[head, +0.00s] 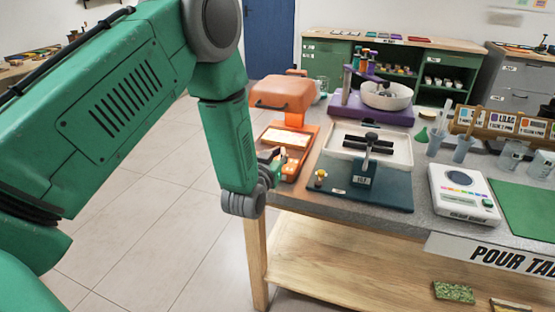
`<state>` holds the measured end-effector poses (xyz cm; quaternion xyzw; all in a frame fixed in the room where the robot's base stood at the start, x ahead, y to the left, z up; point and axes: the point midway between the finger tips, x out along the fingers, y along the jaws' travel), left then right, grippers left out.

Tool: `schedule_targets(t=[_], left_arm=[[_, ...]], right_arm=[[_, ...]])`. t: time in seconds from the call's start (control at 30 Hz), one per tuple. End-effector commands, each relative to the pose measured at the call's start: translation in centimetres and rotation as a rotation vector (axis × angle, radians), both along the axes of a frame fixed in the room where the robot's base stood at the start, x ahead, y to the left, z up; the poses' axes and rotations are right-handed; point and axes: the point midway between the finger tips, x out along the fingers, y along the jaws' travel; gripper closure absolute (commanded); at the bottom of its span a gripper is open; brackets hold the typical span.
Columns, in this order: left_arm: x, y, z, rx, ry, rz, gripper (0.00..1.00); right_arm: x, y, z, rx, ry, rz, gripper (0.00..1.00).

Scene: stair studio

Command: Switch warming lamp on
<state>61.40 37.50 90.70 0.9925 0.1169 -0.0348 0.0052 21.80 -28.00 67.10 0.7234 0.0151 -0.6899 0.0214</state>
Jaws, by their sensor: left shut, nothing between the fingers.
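The warming lamp (283,94) is an orange unit at the left end of the pour table (321,205). Its boxy hood stands on a post above an orange base with a bright, warm-coloured plate (287,138). My left arm comes in from the left. My left gripper (277,157) is shut and empty, at the front left of the lamp's base, close to it. Whether it touches the base I cannot tell. The arm's end and the gripper hide the front left of the base, and no switch can be made out. My right gripper is out of view.
Right of the lamp is a teal-based press with a white tray (341,141). Behind it, a purple stand holds a white bowl (387,97). A white scale (464,194) and a green mat (522,207) lie further right. The floor left of the table is clear.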

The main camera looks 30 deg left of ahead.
Motion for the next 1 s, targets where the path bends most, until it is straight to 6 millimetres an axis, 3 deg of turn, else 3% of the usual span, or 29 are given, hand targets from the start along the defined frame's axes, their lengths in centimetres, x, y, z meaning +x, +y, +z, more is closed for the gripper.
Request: schedule_targets(t=[0.03, 0.1, 0.3, 0.5, 1.0], left_arm=[[0.0, -0.1, 1.1, 0.0, 0.002, -0.001, 1.0], [-2.1, -0.6, -0.1, -0.001, 0.008, -0.002, 1.0], [-6.0, -1.5, -1.4, 0.0, 0.008, -0.002, 1.0], [-8.6, -2.1, -1.9, 0.0, 0.004, -0.001, 1.0], [-9.1, -2.2, -1.9, 0.0, 0.001, -0.001, 1.0]], right_arm=[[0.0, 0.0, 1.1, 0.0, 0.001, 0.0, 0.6], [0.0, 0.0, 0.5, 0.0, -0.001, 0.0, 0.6], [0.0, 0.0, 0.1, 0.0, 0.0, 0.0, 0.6], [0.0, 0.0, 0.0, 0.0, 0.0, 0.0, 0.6], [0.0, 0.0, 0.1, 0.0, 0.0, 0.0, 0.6]])
